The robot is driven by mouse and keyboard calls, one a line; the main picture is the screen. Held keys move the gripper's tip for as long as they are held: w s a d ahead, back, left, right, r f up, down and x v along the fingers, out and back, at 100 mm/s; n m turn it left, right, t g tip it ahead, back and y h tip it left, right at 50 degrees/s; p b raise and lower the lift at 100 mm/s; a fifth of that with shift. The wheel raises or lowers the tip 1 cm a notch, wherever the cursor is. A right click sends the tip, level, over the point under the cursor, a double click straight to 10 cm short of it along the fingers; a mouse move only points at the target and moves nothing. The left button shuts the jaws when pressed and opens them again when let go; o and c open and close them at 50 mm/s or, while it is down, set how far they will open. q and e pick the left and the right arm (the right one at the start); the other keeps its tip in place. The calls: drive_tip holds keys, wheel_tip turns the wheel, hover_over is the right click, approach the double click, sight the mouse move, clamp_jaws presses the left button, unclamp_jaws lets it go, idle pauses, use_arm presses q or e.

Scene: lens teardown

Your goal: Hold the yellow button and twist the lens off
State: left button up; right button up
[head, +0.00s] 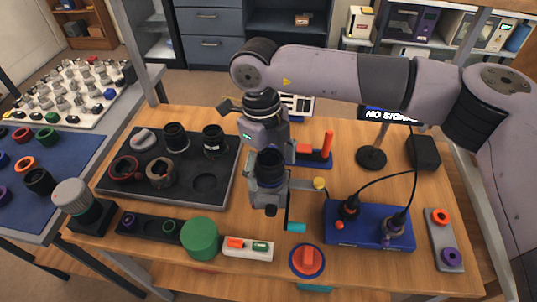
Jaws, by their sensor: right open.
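My right gripper (272,200) hangs pointing down over the middle of the table, below the wrist of my right arm. It is open; its fingertips are small and partly hidden, and I see nothing held. A small yellow button (320,183) shows just right of the gripper, at the end of a grey bar. I cannot tell whether they touch. The lens to be twisted off cannot be told apart with certainty; my wrist and gripper cover that area. My left gripper is not in view.
A dark tray (225,185) at left holds black cylinders and rings. A blue box (368,228) with cables stands at right. A green disc (200,238), a red button (307,260) and a teal-tipped handle (296,228) are in front. A monitor stand (371,158) stands behind.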

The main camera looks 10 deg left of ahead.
drive_tip(key=c, duration=1.5)
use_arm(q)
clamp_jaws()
use_arm(e)
drive_tip(key=shift+o, duration=0.2)
drive_tip(key=shift+f, duration=0.1)
idle(0.9)
